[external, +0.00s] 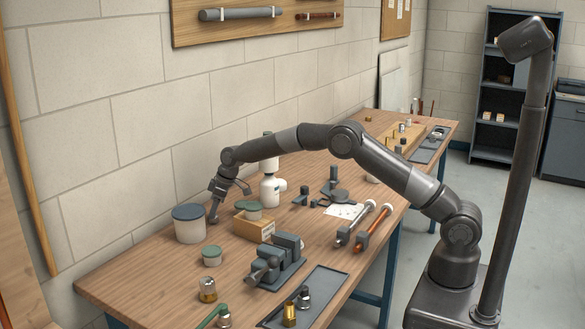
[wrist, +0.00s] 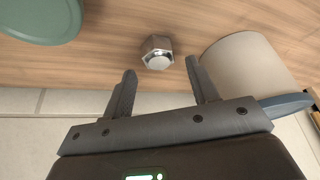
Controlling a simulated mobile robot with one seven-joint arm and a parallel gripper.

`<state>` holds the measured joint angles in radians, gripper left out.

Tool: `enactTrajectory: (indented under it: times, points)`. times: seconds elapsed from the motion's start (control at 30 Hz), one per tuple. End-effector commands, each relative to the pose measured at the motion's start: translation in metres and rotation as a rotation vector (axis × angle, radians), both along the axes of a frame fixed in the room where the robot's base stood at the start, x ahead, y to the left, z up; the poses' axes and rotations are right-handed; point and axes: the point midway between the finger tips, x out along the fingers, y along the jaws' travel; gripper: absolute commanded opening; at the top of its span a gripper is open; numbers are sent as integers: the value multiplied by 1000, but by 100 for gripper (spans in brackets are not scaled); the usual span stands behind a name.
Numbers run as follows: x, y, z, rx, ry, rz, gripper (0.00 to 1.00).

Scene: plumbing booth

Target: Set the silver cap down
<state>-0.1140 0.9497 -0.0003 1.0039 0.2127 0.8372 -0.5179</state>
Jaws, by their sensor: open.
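The silver cap (wrist: 157,54), a small hexagonal metal piece, rests on the wooden tabletop in the wrist view. My gripper (wrist: 160,68) is open and empty, with its two fingers spread. The cap sits just beyond the fingertips, roughly centred between them and apart from both. In the external view my gripper (external: 214,217) points down close to the table, between the blue-lidded tub and the wooden box. I cannot make out the cap in that view.
The pale tub with a blue lid (external: 190,225) stands close beside my gripper; it also shows in the wrist view (wrist: 250,65). A green lid (wrist: 38,18) is on the other side. A wooden box (external: 254,228), white bottle (external: 269,190) and vise (external: 277,262) stand nearby. The wall is close behind.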

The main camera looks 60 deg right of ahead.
Motion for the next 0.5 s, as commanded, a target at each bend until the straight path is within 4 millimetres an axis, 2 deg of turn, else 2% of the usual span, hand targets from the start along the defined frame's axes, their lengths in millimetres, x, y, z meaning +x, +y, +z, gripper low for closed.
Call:
enactTrajectory:
  times: [0.03, 0.3, 0.5]
  points:
    - [-3, -2, 11, 1, -3, 0, 54]
    - [-22, -14, 64, 0, -4, -1, 54]
    - [-31, -18, 87, 0, -1, 0, 54]
